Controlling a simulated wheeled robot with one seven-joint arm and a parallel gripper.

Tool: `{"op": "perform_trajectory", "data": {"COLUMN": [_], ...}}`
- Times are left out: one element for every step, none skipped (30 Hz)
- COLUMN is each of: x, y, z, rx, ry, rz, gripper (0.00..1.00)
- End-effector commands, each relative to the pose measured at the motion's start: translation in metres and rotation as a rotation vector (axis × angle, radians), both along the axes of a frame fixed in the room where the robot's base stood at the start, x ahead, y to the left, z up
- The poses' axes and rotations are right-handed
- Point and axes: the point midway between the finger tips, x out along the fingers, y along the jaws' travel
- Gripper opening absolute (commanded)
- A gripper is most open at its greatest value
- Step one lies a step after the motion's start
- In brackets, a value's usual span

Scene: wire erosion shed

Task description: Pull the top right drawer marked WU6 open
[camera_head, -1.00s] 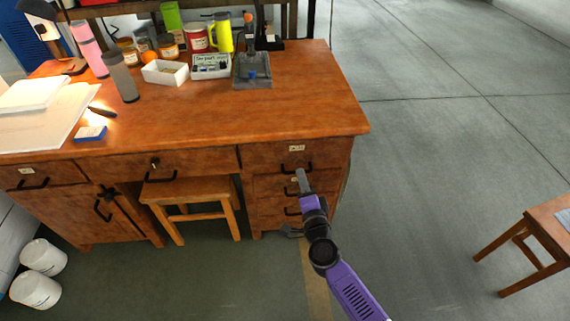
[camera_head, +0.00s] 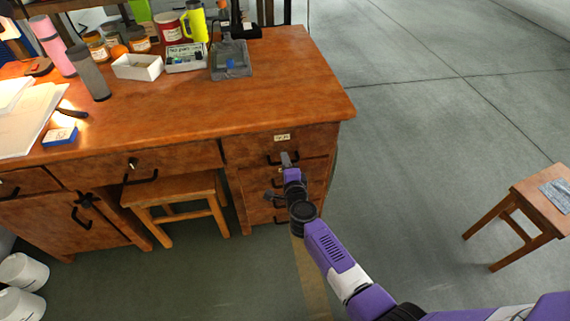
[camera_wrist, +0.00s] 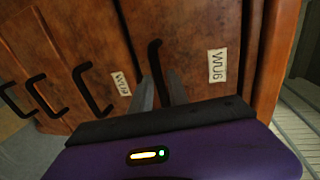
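The top right drawer is the desk's uppermost drawer on the right, with a pale label (camera_head: 282,137). In the wrist view its label reads WU6 (camera_wrist: 217,65). It looks shut, its front in line with the desk. Its black bar handle (camera_wrist: 156,62) runs up the wrist picture, and part of it shows in the head view (camera_head: 270,160). My gripper (camera_head: 288,158) is at this handle. In the wrist view its two grey fingers (camera_wrist: 161,90) are apart, with the handle seen between them. I cannot tell whether they touch it.
A lower drawer marked with a similar label (camera_wrist: 121,83) and more black handles (camera_wrist: 92,90) lie below. A wooden stool (camera_head: 175,190) stands under the desk's middle. The desktop (camera_head: 200,105) holds jars and boxes at the back. Another stool (camera_head: 535,195) stands right; floor between is clear.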

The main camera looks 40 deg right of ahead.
Motion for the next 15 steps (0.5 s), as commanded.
{"op": "perform_trajectory", "data": {"x": [0.001,0.0011,0.0012,0.0012,0.0012,0.0012,0.0011,0.0011,0.0011,0.001,0.001,0.001,0.001,0.001,0.001], "y": [-0.0007,-0.0008,-0.0008,-0.0008,-0.0007,-0.0007,-0.0006,-0.0006,-0.0006,-0.0005,-0.0005,-0.0005,-0.0005,-0.0004,-0.0003], "z": [-0.0001,0.0001,0.0003,0.0004,0.0004,0.0004,0.0005,0.0006,0.0006,0.0005,0.0005,0.0005,0.0005,0.0005,0.0004], "rx": [0.0,0.0,0.0,-0.001,-0.001,-0.001,-0.001,-0.001,-0.001,-0.001,-0.001,-0.001,-0.001,-0.001,0.0], "ry": [0.0,0.0,0.0,-0.001,-0.001,-0.001,-0.001,-0.001,-0.001,-0.001,-0.001,-0.001,-0.001,-0.001,-0.001], "rz": [0.0,0.0,0.0,0.0,0.0,0.0,0.0,0.0,0.0,0.0,0.0,0.0,0.0,0.0,0.001], "gripper": [0.21,0.21,0.21,0.21,0.21,0.21,0.21,0.17,0.09,0.03,0.0,0.0,0.0,0.0,0.0]}}
